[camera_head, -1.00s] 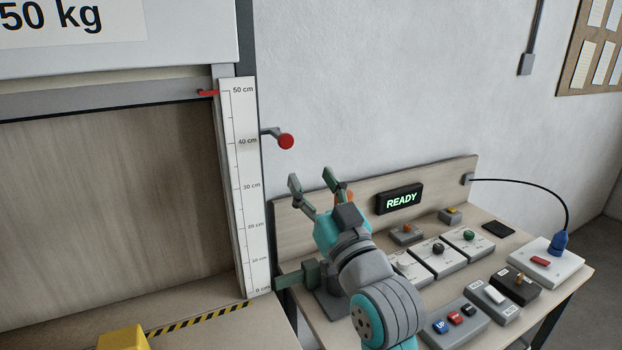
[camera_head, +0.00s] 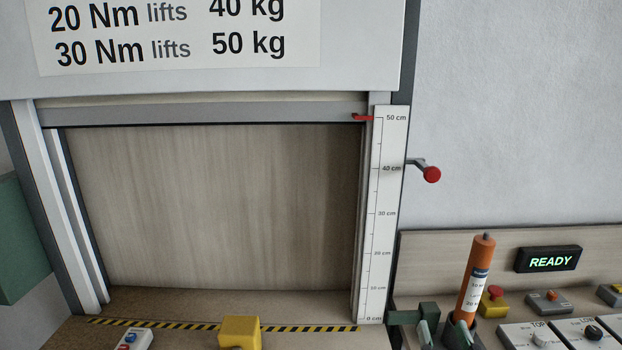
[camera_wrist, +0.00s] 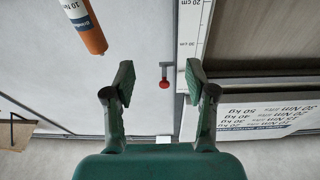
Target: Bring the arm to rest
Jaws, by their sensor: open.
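My gripper (camera_wrist: 160,80) is open and empty in the wrist view, with its two dark green fingers spread apart. In the head view, what look like its fingertips (camera_head: 442,334) just show at the bottom edge, in front of the bench; the rest of my arm is out of frame. An orange tool (camera_head: 476,278) with a label stands upright in a dark holder on the bench, apart from the fingers. It also shows at the upper left of the wrist view (camera_wrist: 84,24).
The shutter's bottom bar (camera_head: 210,113) is raised, its red pointer (camera_head: 362,117) near 50 cm on the scale (camera_head: 388,215). A red knob (camera_head: 432,174) sticks out beside it. A yellow block (camera_head: 239,332) sits by the striped sill. Control boxes and a READY display (camera_head: 548,259) are at right.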

